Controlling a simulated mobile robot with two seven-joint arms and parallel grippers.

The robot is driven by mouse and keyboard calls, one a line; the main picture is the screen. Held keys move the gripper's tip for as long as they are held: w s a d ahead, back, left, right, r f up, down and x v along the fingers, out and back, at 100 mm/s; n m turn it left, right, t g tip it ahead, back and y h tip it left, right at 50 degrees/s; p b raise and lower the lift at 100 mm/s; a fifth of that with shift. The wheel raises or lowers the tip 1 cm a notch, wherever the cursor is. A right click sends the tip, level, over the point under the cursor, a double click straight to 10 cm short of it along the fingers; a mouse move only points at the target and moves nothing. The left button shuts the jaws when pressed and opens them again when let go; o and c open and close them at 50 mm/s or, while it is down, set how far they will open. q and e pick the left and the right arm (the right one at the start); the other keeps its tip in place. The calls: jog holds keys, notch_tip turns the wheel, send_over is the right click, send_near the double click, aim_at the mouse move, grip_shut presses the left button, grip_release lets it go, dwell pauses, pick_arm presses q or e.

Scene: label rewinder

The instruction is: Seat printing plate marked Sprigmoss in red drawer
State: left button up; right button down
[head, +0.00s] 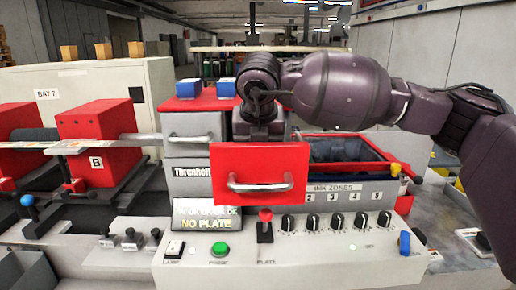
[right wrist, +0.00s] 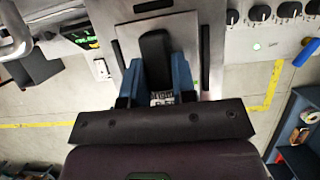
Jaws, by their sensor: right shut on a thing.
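The red drawer (head: 258,175), with a silver handle, stands out from the middle of the machine front. My right gripper (head: 262,130) is behind and above its front; the fingertips are hidden in the head view. In the right wrist view my right gripper (right wrist: 158,85) has its blue fingers shut on the dark grip of a grey metal plate (right wrist: 190,35). Small lettering shows between the fingers, but I cannot read a full name. I cannot tell whether the plate touches the drawer's inside. My left gripper is not in view.
A grey drawer (head: 192,135) is left of the red drawer; its lower label is partly covered. A display (head: 207,218) reads NO PLATE. Below are a green button (head: 219,249), a red lever (head: 265,225) and several black knobs. A red-framed tray (head: 345,148) stands right.

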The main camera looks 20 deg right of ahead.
jog(key=shift+f, duration=0.1)
jog(key=c, duration=0.8)
grip_release()
jog(key=shift+c, duration=0.2)
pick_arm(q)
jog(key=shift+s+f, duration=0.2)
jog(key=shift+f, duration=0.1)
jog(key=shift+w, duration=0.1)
